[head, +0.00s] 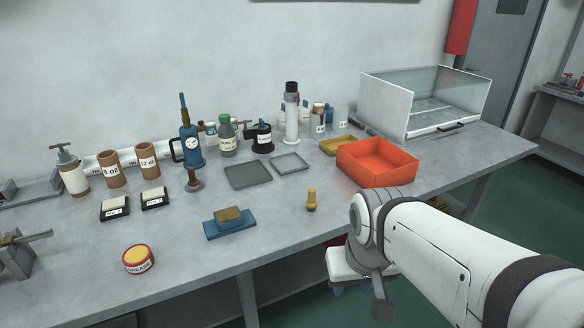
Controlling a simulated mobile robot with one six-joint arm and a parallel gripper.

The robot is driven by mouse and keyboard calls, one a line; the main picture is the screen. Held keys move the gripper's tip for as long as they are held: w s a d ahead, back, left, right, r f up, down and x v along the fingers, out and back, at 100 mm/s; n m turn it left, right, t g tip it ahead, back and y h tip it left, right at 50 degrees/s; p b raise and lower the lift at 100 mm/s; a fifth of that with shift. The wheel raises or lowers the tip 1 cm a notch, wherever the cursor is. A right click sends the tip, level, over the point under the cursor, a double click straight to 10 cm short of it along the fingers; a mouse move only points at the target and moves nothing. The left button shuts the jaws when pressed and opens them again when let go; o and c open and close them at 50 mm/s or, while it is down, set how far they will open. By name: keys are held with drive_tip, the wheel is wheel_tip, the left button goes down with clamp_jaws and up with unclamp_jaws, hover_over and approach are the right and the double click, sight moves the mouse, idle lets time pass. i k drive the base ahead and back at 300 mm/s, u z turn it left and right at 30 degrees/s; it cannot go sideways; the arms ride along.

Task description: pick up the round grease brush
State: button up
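A small upright yellow-tan piece with a narrow neck and a wider base (311,199) stands near the front edge of the bench, left of my arm. It looks like the round grease brush, though it is too small to tell bristles from handle. A round red grease tin (138,260) with a yellow top stands at the front left. My arm reaches in from the lower right, with its bend near the bench's front edge, to the right of the brush and apart from it. I cannot make out gripper fingers.
A tan block lies on a blue pad (230,230) left of the brush. An orange-red bin (377,162) stands behind and right of it. Grey trays (247,175), bottles and a blue hand pump (188,141) stand farther back. The bench around the brush is clear.

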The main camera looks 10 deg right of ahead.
sight(311, 204)
drive_tip(key=i, duration=0.85)
drive_tip(key=u, duration=0.05)
